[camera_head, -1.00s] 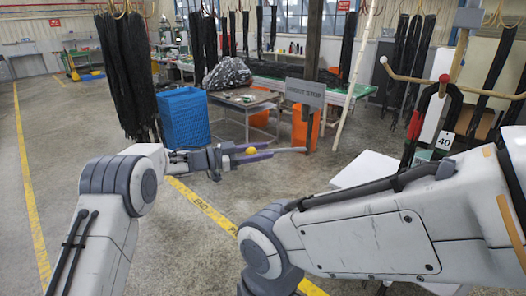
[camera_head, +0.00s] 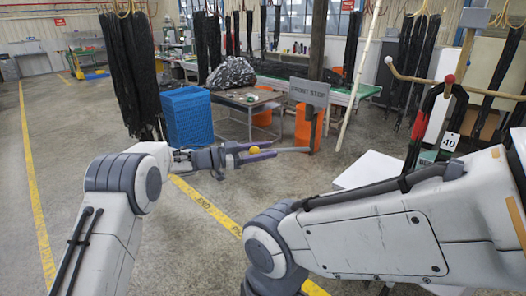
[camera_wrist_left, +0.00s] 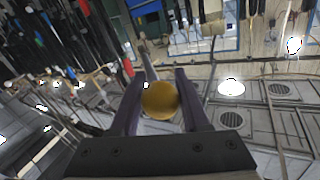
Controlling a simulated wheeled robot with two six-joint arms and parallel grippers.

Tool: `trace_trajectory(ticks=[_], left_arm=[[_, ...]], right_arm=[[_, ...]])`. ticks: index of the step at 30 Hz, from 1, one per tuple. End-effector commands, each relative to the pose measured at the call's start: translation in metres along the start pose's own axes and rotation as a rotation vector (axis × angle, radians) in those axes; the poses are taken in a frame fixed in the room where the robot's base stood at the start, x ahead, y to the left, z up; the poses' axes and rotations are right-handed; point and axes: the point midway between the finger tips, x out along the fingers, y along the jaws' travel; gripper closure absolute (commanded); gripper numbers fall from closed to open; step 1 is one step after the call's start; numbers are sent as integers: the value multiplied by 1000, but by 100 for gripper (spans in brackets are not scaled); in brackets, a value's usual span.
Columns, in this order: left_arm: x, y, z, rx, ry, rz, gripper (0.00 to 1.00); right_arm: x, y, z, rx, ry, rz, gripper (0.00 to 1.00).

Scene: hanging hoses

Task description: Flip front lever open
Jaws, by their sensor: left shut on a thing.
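My left gripper (camera_head: 273,149) reaches out over the floor in the middle of the head view. Its two purple fingers are shut on a yellow ball (camera_head: 254,150). In the left wrist view the yellow ball (camera_wrist_left: 160,100) sits between the fingers. A thin grey rod (camera_head: 294,149) shows just past the fingertips; I cannot tell whether it joins the ball. No front lever can be made out for sure. My right arm crosses the lower right of the head view, and its gripper is out of the picture.
A rack with a wooden crossbar (camera_head: 420,80) and a tag marked 40 (camera_head: 449,141) stands at right. Black hoses (camera_head: 130,75) hang at left by a blue crate (camera_head: 187,118). A cart (camera_head: 247,98) and orange bins (camera_head: 304,128) stand behind. Floor at left is clear.

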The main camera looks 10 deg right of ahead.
Motion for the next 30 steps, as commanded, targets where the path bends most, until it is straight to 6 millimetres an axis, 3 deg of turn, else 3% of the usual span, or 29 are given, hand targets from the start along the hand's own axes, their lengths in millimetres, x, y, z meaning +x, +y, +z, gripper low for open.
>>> trace_trajectory(ticks=[10,11,12,13,30], left_arm=[[2,-4,-6,10,6,-12,100],[2,-4,-6,10,6,-12,46],[2,-4,-6,10,6,-11,31],[1,-4,-6,9,6,-11,27],[0,-3,-2,2,3,-9,27]], right_arm=[[0,0,0,0,0,0,100],[0,0,0,0,0,0,100],[0,0,0,0,0,0,100],[0,0,0,0,0,0,100],[0,0,0,0,0,0,100]])
